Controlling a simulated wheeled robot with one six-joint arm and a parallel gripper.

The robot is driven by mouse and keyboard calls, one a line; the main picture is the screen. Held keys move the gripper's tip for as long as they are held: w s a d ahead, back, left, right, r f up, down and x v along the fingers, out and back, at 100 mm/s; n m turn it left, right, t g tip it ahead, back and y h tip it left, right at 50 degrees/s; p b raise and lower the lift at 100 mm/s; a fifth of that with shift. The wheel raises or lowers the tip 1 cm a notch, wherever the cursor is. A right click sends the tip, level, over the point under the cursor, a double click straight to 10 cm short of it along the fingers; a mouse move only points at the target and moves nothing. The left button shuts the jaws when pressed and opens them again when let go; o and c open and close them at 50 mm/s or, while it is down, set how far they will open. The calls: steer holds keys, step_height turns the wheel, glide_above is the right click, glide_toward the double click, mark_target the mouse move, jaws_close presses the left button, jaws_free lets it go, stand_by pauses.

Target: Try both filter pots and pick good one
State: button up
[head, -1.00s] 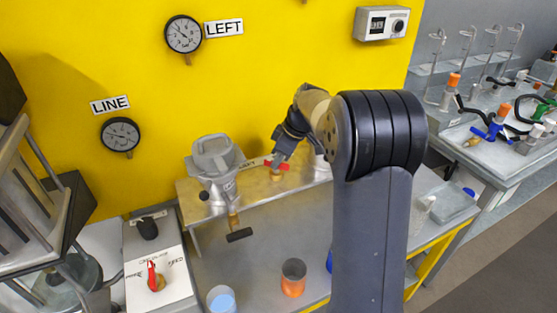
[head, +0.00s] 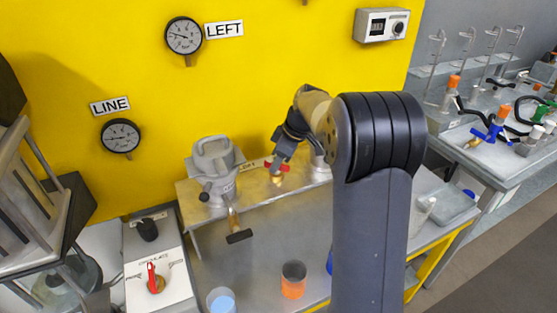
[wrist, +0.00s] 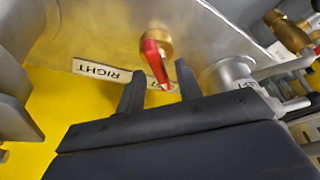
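The left filter pot (head: 214,165) is a grey metal body on the shelf, with a T-handled drain below it. The other pot (head: 321,168) is mostly hidden behind my arm in the head view. A brass valve with a red handle (head: 278,166) stands between them. My gripper (wrist: 158,74) is open at this valve, its two dark fingers apart. The red handle (wrist: 154,60) reaches down between the fingertips, and I cannot tell whether it touches them. A "RIGHT" label (wrist: 99,70) lies beside the valve. A grey metal body (wrist: 229,76) stands close to the right finger.
Gauges labelled LEFT (head: 184,36) and LINE (head: 120,136) hang on the yellow wall. A red-pointer selector (head: 154,278) is at lower left. An orange cup (head: 293,281) and a cup with blue contents (head: 221,301) stand below the shelf. A cluttered bench is at right.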

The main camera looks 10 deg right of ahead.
steer(key=v, duration=1)
steer(key=shift+d+r, duration=0.2)
steer(key=shift+r, duration=0.15)
